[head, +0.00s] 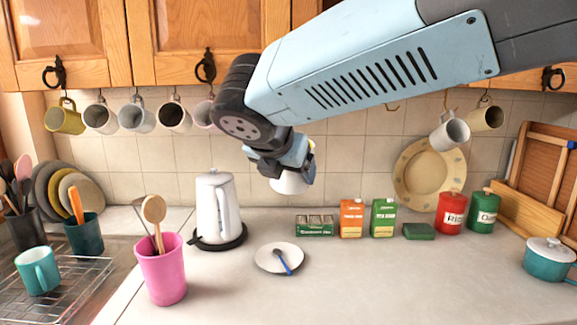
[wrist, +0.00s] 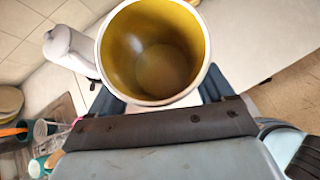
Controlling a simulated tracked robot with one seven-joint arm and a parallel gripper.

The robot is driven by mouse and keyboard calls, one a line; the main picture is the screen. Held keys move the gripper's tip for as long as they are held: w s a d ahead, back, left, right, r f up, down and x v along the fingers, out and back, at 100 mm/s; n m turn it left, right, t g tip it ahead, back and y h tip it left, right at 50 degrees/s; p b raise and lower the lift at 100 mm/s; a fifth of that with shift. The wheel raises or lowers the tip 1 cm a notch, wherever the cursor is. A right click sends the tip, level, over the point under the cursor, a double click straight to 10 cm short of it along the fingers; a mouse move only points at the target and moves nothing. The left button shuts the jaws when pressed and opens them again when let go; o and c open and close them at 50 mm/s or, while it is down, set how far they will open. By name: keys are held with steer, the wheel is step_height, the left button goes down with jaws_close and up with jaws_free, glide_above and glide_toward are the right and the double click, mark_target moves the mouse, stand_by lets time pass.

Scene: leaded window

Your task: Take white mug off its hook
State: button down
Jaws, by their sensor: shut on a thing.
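My gripper (head: 293,160) is shut on a white mug (head: 289,184), which shows below the jaws in the head view, in front of the tiled wall. The jaws and arm hide part of it. In the wrist view the mug (wrist: 153,98) faces the camera with its open mouth, showing a yellow inside and a pale rim. It looks empty. It is below the row of hanging mugs, and no hook is seen touching it.
Several mugs hang at left, including a yellow one (head: 65,118). A white mug (head: 450,133) and a beige mug (head: 486,117) hang at right. Below are a white kettle (head: 217,208), a plate (head: 270,258), cartons and tins. The front right counter (head: 420,285) is clear.

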steer(key=s+f, duration=0.3)
steer(key=s, duration=0.5)
steer(key=shift+a, duration=0.15)
stand_by(1.2)
steer(key=shift+s, duration=0.15)
steer(key=shift+s, duration=0.1)
stand_by(0.4)
